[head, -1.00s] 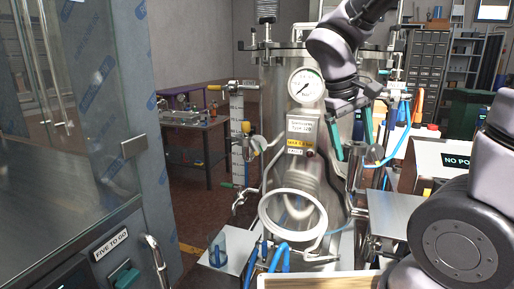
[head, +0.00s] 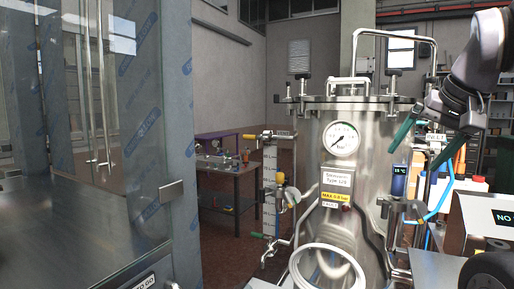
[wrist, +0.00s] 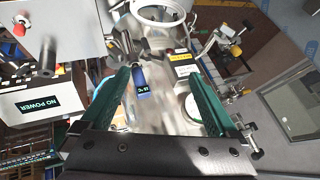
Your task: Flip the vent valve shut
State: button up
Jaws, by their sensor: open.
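A steel vessel (head: 350,225) stands right of centre in the head view, with a round gauge (head: 341,138) and a yellow-marked label plate (head: 335,189). On its left, a level column carries a yellow-handled valve (head: 253,136) on top, an orange-yellow knob (head: 280,178) midway and a green-handled tap (head: 262,236) low down. I cannot tell which fitting is the vent valve. My gripper (head: 412,160) is open and empty, its green fingers at the vessel's upper right, apart from the column. In the wrist view the open fingers (wrist: 156,75) point toward the vessel and its small blue display (wrist: 140,82).
A steel and glass cabinet (head: 165,110) fills the left side. A white box (head: 490,222) with a "NO" display stands at the right. Hoses and pipes (head: 390,215) crowd the vessel's right side. A workbench (head: 228,180) stands behind.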

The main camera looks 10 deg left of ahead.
aim_at(246, 137)
jog(key=i+j+u, duration=0.25)
jog(key=i+j, duration=0.2)
jog(key=i+j+u, duration=0.2)
jog(key=i, duration=0.35)
jog(key=j, duration=0.1)
